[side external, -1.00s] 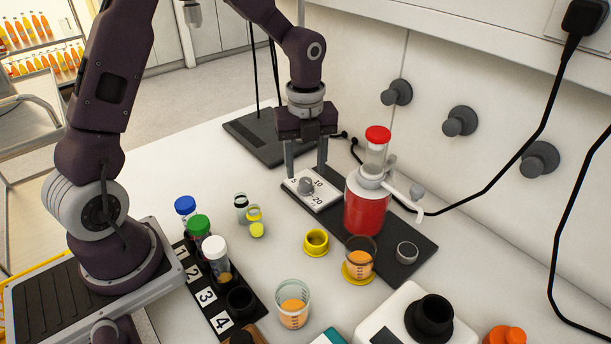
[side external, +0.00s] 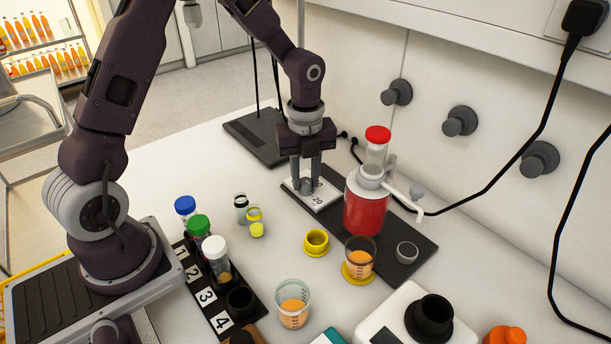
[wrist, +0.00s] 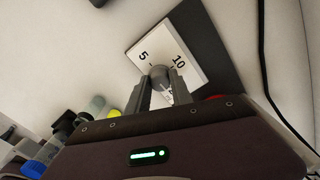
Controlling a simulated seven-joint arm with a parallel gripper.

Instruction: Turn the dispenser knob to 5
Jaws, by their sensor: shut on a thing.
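The dispenser knob (wrist: 160,74) is a small grey knob on a white dial plate (wrist: 184,50). The 5 and the 10 show on the plate in the wrist view; a 20 shows on it in the side view, where the plate (side external: 328,194) lies at the end of the black dispenser base. My gripper (side external: 307,189) points down over the plate, and its fingers are closed around the knob. The wrist view also shows my gripper (wrist: 162,83) with a finger on each side of the knob. I cannot tell which number the knob points to.
The red dispenser (side external: 367,207) with a red cap stands close to the right of my gripper. Capped vials stand in a numbered black rack (side external: 207,303) at the left. Small jars (side external: 254,216) stand between.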

